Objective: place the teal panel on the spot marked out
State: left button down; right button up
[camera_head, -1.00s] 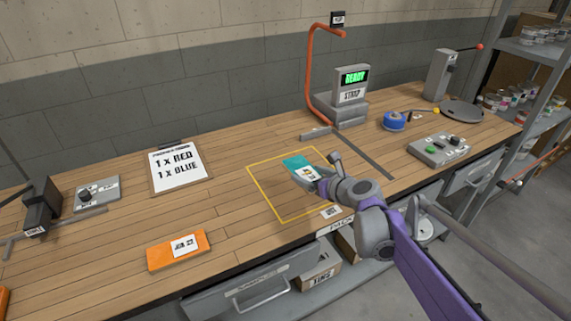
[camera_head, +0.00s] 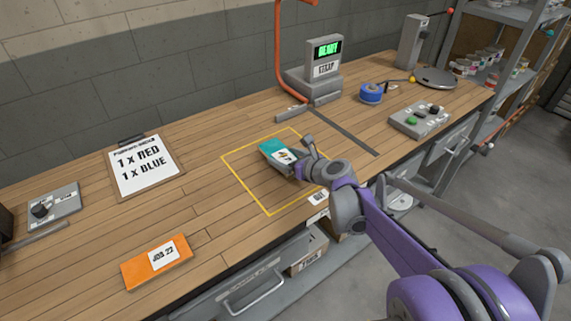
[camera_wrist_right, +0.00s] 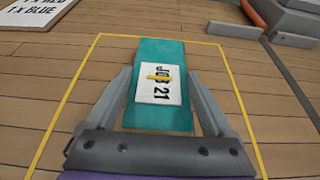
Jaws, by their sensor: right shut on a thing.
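The teal panel (camera_head: 270,148) carries a white label reading JOB 21 in the right wrist view (camera_wrist_right: 148,119). My right gripper (camera_head: 294,166) is shut on it, with one finger along each long side in the wrist view (camera_wrist_right: 160,108). A yellow outline (camera_head: 245,186) marks a spot on the bench. The panel appears within the outline, its far end close to the outline's far edge, which also shows in the wrist view (camera_wrist_right: 70,100). I cannot tell whether the panel touches the bench. My left gripper is not in view.
An orange JOB 22 panel (camera_head: 139,275) lies at the front left of the wooden bench (camera_head: 70,275). A clipboard (camera_head: 147,168) lies behind it.

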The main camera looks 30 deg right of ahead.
jog(key=shift+f, duration=1.2)
jog(key=shift+f+b, duration=0.15)
jog(key=shift+b, duration=0.15)
jog(key=o, duration=1.3)
jog(key=shift+s+r, duration=0.1)
jog(key=shift+r, duration=0.2)
jog(key=p+v, duration=0.2)
jog(key=v, duration=0.9)
jog(key=shift+s, duration=0.4)
